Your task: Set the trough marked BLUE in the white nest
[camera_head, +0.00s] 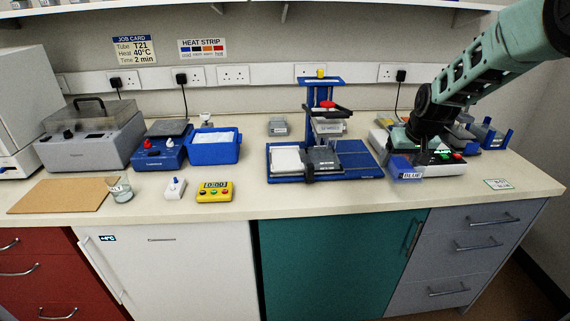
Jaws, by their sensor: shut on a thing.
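The trough marked BLUE (407,174) is a small blue box with a white label, at the right side of the bench. My gripper (413,158) is just above and behind it and is shut on it; the fingertips are mostly hidden. I cannot tell whether the trough touches the surface below. A white square area (287,160), which looks like the white nest, lies at the left end of the blue pipetting stand's base (345,172). It looks empty. The trough is to the right of that base, apart from it.
A grey block (323,161) sits beside the white area, under the stand's upright column (322,97). A white device with lit buttons (445,163) is under my arm. Blue racks (490,135) stand at the right. The bench front edge before the stand is clear.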

